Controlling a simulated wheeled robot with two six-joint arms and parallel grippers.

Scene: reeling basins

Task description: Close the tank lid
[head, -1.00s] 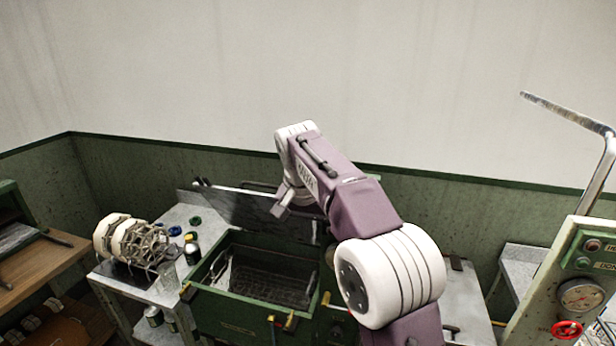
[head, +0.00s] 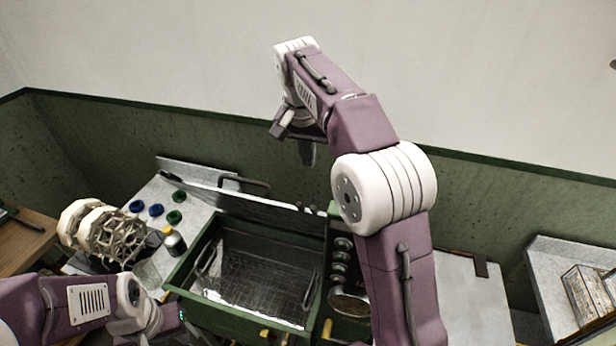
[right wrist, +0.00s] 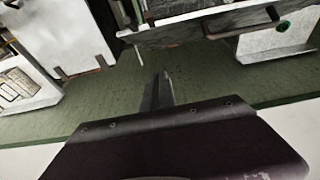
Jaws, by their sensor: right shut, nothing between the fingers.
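The green tank (head: 192,262) stands open in the head view, with a wire basket (head: 255,272) inside. Its dark lid (head: 270,212) stands raised along the tank's back edge, with a handle (head: 245,182) on its far side. The lid and its dark handle (right wrist: 242,26) also show in the right wrist view. My right gripper (head: 306,153) is shut and empty, above and behind the lid, apart from it; its fingers show in the right wrist view (right wrist: 158,92). My left arm's wrist is at the lower left, beside the tank; its fingers are not clear.
A grey bench left of the tank holds blue and green round pieces (head: 156,210), a dark jar (head: 175,243) and a pale lattice reel (head: 115,238). Round metal parts (head: 342,270) sit right of the tank, under my right arm. A wall stands behind.

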